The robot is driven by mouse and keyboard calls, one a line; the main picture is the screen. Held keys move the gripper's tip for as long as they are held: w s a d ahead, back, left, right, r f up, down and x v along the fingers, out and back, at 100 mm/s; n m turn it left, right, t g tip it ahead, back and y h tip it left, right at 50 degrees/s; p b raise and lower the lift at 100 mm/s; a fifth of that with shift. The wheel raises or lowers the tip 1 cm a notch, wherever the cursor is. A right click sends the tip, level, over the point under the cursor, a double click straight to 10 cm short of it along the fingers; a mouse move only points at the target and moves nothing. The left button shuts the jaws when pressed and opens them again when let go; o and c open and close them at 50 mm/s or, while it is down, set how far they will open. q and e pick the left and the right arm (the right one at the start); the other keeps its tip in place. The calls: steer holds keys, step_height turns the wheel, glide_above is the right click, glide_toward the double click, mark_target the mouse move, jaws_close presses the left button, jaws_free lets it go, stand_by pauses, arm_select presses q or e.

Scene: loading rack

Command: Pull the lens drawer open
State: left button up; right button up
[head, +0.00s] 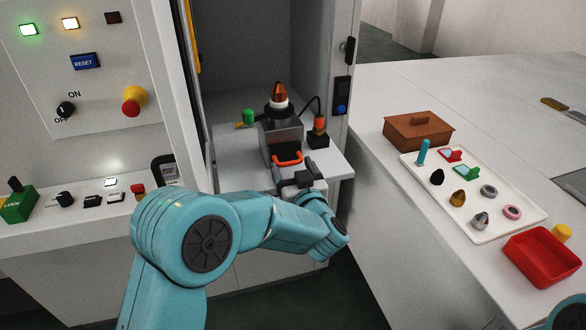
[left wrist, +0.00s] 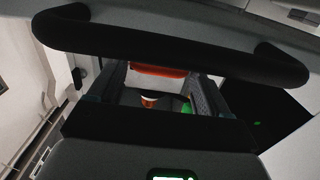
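The lens drawer's orange handle (head: 287,160) is on the front of a grey block-shaped unit (head: 281,133) on the shelf inside the open cabinet. The drawer front around it is dark and partly hidden by my gripper. I cannot see any clear gap showing the drawer pulled out. My left gripper (head: 296,178) is just in front of and below the handle. In the left wrist view its two fingers (left wrist: 160,90) stand apart, with the orange handle (left wrist: 157,71) showing between or just beyond them. Contact cannot be told. My right gripper is out of view.
A copper-tipped piece (head: 279,95) stands on the unit. A green knob (head: 248,116) and an orange-topped black box (head: 318,132) flank it. Cabinet walls bound both sides. On the right table are a white tray (head: 490,228) with small parts, a brown box (head: 418,132) and a red bin (head: 541,258).

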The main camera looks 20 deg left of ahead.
arm_select(q)
steer(key=c, duration=0.7)
steer(key=b+v, duration=0.1)
steer(key=v, duration=0.7)
steer(key=shift+s+d+r, duration=0.1)
steer(key=shift+s+d, duration=0.15)
steer(key=shift+s, duration=0.05)
steer(key=shift+c, duration=0.3)
steer(key=o, duration=1.4)
steer(key=shift+o, duration=0.2)
steer(key=shift+b, duration=0.3)
